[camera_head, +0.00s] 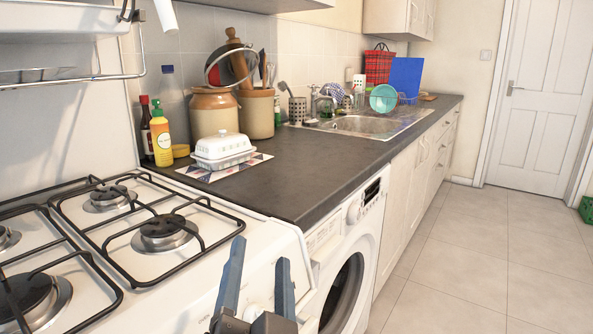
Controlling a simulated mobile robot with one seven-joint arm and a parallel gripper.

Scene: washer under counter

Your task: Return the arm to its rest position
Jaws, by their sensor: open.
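My gripper (258,278) shows at the bottom middle of the head view, in front of the stove's right front edge. Its two grey-blue fingers point up and stand apart, with nothing between them. The rest of my arm is below the picture edge and hidden. The white washer (350,250), with its round dark door, stands under the counter just right of my gripper.
A white gas stove (255,240) with black grates fills the lower left. The dark counter (310,178) holds bottles, crocks, a white butter dish (222,148) and a sink (365,124). The tiled floor (480,260) at right is clear up to the white door (533,95).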

